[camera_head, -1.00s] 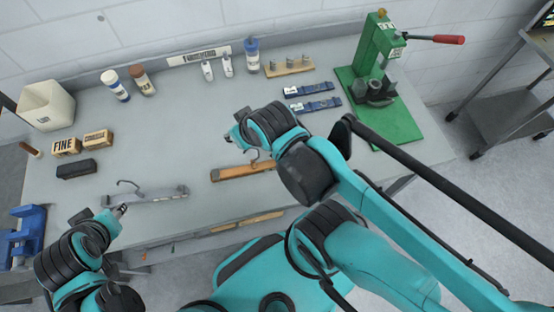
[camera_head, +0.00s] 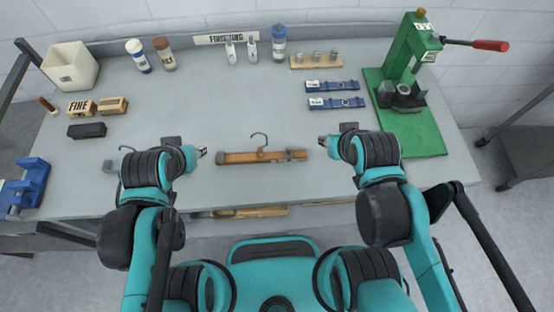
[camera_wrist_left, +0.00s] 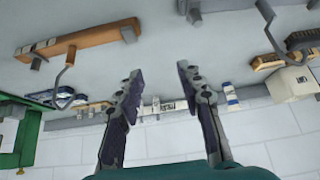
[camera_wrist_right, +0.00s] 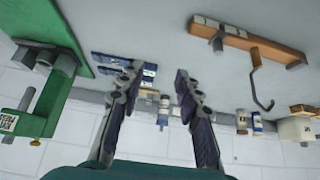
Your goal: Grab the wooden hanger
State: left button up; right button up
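The wooden hanger (camera_head: 262,156) lies on the grey bench near its front edge, with its metal hook (camera_head: 259,138) pointing to the back. My left gripper (camera_head: 201,152) is just left of it and my right gripper (camera_head: 324,142) just right of it, both apart from it. The hanger also shows in the left wrist view (camera_wrist_left: 85,38) and in the right wrist view (camera_wrist_right: 248,40). The fingers of my left gripper (camera_wrist_left: 158,76) are spread and empty. The fingers of my right gripper (camera_wrist_right: 156,75) are spread and empty too.
A grey hanger (camera_head: 109,166) is mostly hidden behind my left arm. A green press (camera_head: 412,120) stands at the right, near blue tools (camera_head: 333,86). Bottles, brushes and a white bin (camera_head: 71,68) stand along the back and left. The bench middle is clear.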

aim_at(222, 158)
jog(key=j+z, duration=0.1)
jog(key=j, duration=0.35)
jog(key=k+j+z, duration=0.1)
jog(key=j, duration=0.35)
jog(key=k+j+z, duration=0.15)
jog(key=j, duration=0.3)
jog(key=k+j+z, duration=0.1)
jog(key=j, duration=0.3)
jog(key=k+j+z, duration=0.1)
jog(key=j, duration=0.35)
jog(key=j+z, duration=0.1)
jog(key=j, duration=0.3)
jog(key=k+j+z, duration=0.1)
jog(key=j, duration=0.3)
